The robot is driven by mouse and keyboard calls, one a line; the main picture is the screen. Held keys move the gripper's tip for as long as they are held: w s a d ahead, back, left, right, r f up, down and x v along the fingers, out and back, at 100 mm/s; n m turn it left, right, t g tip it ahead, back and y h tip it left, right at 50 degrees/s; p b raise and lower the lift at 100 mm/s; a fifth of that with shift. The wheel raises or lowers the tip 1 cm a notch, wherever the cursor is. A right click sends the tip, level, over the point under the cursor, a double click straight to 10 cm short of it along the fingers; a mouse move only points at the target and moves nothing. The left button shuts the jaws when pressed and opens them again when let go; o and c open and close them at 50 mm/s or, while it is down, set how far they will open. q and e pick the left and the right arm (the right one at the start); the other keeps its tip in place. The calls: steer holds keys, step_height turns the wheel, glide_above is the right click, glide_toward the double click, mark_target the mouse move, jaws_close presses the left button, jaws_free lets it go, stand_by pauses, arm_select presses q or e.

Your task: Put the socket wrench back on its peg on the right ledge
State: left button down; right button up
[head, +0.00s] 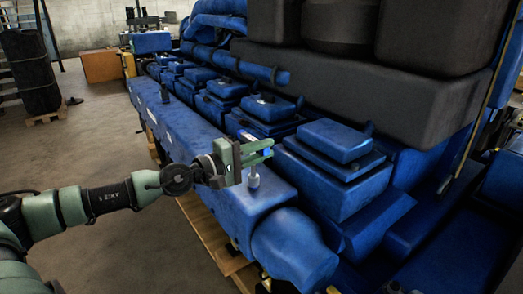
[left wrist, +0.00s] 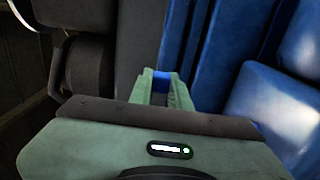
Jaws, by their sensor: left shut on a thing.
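My left gripper (head: 266,151) reaches in over the near end of the long blue ledge (head: 190,122), with its fingers pointing right. It is shut on the socket wrench (head: 253,180), whose pale metal lower part shows upright below the fingers. In the left wrist view, a small blue part of the wrench (left wrist: 162,83) shows between the fingertips. The fingers hide much of the wrench. I cannot tell whether its lower end touches the ledge or a peg there. My right gripper is not in view.
Blue engine covers (head: 333,141) rise just right of the gripper, with large dark blocks (head: 430,35) above and behind. A small dark upright piece (head: 165,94) stands farther along the ledge. The floor (head: 110,150) at left is open; a dark cylinder on a pallet stands beyond.

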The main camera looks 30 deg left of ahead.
arm_select(q)
steer(key=shift+s+d+r, duration=0.1)
steer(key=shift+d+r, duration=0.05)
steer(key=shift+d, duration=0.25)
steer(key=shift+a+f+b, duration=0.1)
steer(key=shift+f+b, duration=0.3)
steer(key=shift+b, duration=0.05)
steer(key=c, duration=1.3)
jaws_free()
steer(key=shift+a+f, duration=0.1)
steer(key=shift+a, duration=0.05)
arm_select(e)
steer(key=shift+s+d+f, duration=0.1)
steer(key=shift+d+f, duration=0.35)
arm_select(q)
steer(key=shift+s, duration=0.1)
steer(key=shift+r, duration=0.2)
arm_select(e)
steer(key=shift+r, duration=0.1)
